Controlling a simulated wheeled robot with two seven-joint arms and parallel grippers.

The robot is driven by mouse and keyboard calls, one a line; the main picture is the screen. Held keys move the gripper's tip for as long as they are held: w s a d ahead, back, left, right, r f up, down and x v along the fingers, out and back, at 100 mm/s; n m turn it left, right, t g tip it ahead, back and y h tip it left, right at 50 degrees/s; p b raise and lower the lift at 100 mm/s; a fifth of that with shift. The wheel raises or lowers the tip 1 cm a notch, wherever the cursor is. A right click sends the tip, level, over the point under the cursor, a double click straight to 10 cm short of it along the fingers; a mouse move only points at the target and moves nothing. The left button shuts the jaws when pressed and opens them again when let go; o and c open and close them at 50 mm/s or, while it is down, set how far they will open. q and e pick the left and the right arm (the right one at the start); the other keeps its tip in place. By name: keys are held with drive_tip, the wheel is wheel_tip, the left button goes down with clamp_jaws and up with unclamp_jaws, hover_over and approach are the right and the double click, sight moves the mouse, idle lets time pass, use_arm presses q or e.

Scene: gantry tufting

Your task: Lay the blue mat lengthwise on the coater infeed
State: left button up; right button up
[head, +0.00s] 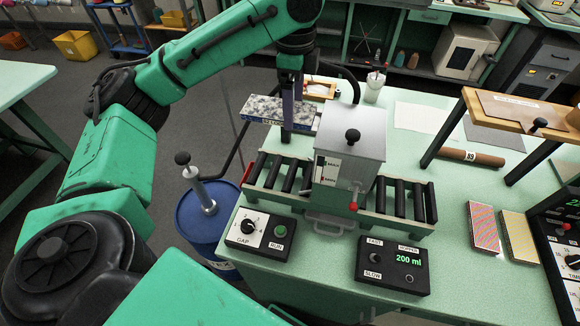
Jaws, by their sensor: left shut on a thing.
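The mat (262,108), speckled blue-grey and white with a blue front edge, is held roughly level by my left gripper (287,124). The gripper is shut on it near its right part, and the fingers hide some of it. In the picture the mat lies just beyond the coater infeed, a short run of black rollers (270,168) between pale green rails left of the hopper housing (352,145). The mat's right end is close to the housing; I cannot tell whether they touch. No mat lies on the infeed rollers. My right gripper is out of view.
Outfeed rollers (401,198) run right of the housing. A GAP control box (259,234) and a speed box (392,265) stand in front. A blue drum (207,222) with a pump is at the left. A cup (374,88) and small wooden tray (320,90) stand behind.

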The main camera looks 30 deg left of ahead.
use_arm(q)
drive_tip(key=b, duration=0.3)
approach(292, 174)
wheel_tip(292, 174, down, 6)
drive_tip(key=shift+a+f+p, duration=0.1)
drive_tip(key=shift+f+p, duration=0.15)
drive_tip(key=shift+p, duration=0.65)
drive_tip(key=o, duration=1.1)
wheel_tip(292, 174, up, 12)
drive_tip(key=shift+r+b, duration=0.1)
drive_tip(key=shift+b, duration=0.35)
